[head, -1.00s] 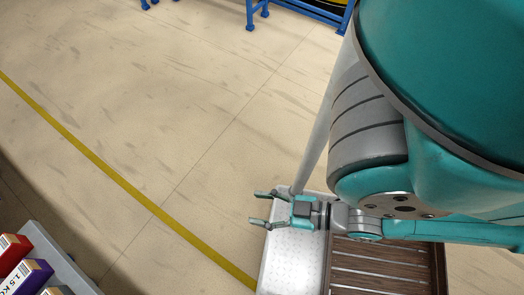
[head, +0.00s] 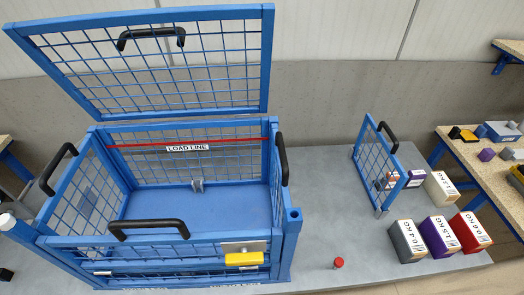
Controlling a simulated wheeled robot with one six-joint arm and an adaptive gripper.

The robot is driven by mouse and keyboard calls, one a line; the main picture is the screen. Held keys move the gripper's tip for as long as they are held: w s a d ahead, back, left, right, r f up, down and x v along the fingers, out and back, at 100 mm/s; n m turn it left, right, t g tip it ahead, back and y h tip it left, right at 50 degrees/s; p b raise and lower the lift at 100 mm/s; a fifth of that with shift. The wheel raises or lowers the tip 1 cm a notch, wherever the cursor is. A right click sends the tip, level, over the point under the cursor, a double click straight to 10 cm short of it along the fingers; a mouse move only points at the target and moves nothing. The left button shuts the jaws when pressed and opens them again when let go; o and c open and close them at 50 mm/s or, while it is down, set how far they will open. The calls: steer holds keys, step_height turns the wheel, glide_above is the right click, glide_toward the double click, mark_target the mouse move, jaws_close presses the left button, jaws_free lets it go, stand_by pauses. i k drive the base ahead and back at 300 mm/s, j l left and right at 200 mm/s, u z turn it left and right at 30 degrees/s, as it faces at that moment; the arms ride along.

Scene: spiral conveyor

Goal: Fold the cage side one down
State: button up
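The blue wire-mesh cage (head: 130,243) stands on a grey bench. Its lid (head: 165,75) is raised at the back, with a black handle. The left side (head: 85,190) and right side (head: 278,180) stand upright, each with a black handle on top. The front side (head: 165,250) is also up, with a black handle and a yellow latch (head: 243,259) at its right. A red line labelled LOAD LINE (head: 188,147) runs across the back wall. I cannot tell which side is side one. My gripper is not in view now.
A separate blue mesh panel (head: 376,163) with a black handle stands on the bench (head: 340,215) to the right. A small red-topped object (head: 338,263) stands right of the cage.

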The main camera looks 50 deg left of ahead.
mark_target(277, 156)
steer(key=u, duration=1.25)
